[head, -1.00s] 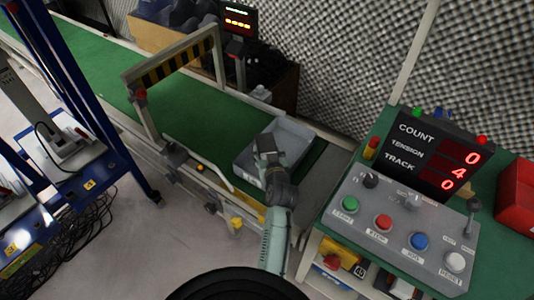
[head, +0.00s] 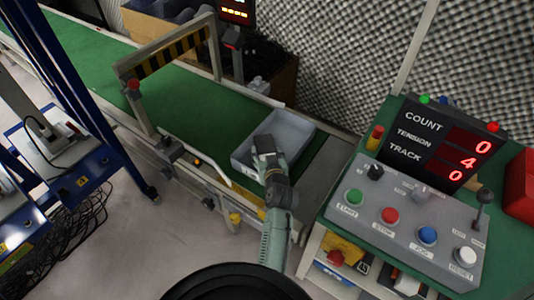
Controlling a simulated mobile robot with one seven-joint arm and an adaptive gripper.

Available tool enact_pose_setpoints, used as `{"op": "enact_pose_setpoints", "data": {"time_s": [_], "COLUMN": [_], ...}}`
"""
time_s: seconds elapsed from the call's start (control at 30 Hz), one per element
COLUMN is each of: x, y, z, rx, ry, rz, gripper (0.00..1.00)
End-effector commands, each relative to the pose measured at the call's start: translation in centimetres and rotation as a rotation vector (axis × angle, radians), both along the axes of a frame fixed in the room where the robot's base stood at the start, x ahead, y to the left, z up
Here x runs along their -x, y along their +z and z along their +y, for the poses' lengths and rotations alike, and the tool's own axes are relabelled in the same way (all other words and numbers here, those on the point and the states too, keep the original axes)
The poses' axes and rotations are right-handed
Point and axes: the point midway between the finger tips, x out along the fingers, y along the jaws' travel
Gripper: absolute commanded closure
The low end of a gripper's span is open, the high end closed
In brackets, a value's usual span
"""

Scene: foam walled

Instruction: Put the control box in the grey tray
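The grey tray (head: 292,129) sits on the green conveyor belt near its right end, with a pale label on its near side. My gripper (head: 265,150) is over the near part of the tray, pointing down and away from me. Its fingers are hidden or too small to tell open from shut, and I cannot tell whether it holds anything. A grey box with buttons (head: 408,232), labelled START, STOP, JOG and RESET, stands on the green table at the right. I see no other clear control box.
A striped gate (head: 172,54) spans the conveyor (head: 190,105) left of the tray. A black display (head: 440,145) stands behind the button box, with a red bin (head: 520,190) at its right. Blue-framed equipment (head: 90,120) and cables stand at the left. Foam walls close the back.

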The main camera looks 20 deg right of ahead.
Motion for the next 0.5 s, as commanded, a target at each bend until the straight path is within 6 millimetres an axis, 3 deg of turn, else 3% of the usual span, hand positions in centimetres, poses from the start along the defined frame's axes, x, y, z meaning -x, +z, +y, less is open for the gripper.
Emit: {"op": "enact_pose_setpoints", "data": {"time_s": [0.27,0.5], "x": [-0.01,0.0], "y": [0.08,0.09], "z": [-0.02,-0.02], "rx": [0.0,0.0], "ry": [0.0,0.0], "rz": [-0.001,-0.001], "gripper": [0.25,0.25]}}
